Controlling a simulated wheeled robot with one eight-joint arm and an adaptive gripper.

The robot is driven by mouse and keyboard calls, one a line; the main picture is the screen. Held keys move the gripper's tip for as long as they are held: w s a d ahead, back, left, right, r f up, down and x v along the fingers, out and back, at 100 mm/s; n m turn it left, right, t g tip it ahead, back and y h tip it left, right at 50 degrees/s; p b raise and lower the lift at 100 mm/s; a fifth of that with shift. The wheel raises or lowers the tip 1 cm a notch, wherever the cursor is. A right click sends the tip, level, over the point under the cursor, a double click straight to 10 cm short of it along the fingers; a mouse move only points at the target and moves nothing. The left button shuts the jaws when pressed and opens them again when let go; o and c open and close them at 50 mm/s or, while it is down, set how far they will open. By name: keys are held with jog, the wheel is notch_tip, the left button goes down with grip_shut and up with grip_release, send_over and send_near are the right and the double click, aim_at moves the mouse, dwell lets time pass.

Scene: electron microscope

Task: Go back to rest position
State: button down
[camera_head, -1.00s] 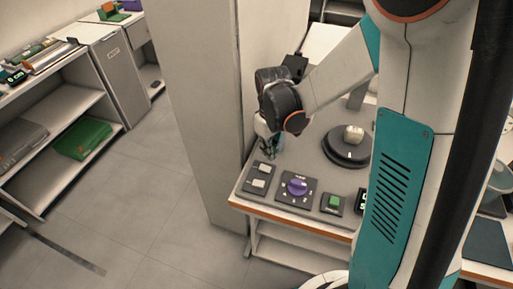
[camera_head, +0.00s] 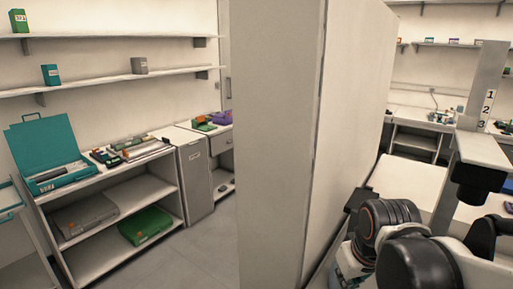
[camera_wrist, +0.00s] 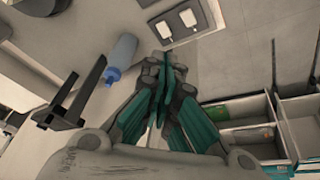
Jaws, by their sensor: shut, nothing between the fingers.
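My gripper (camera_wrist: 163,68) shows in the wrist view with its teal and grey fingers drawn together and nothing between them. It points toward the floor and the edge of the table, clear of any object. In the head view my dark wrist joints are at the lower right, in front of the white table (camera_head: 412,185). The fingertips are not clear there. The panel with two pale switches (camera_wrist: 178,24) lies beyond the fingertips in the wrist view.
A tall pale partition (camera_head: 275,150) stands left of my arm. A blue bottle (camera_wrist: 122,52) and a black bracket (camera_wrist: 72,108) are left of the gripper. Shelves with a green case (camera_head: 145,225) and an open teal case (camera_head: 45,150) stand at the left. Floor shows between.

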jog(key=s+r+m+t, duration=0.2)
jog(key=s+r+t, duration=0.1)
jog(key=s, duration=0.4)
jog(key=shift+s+r, duration=0.25)
jog(key=shift+r, duration=0.25)
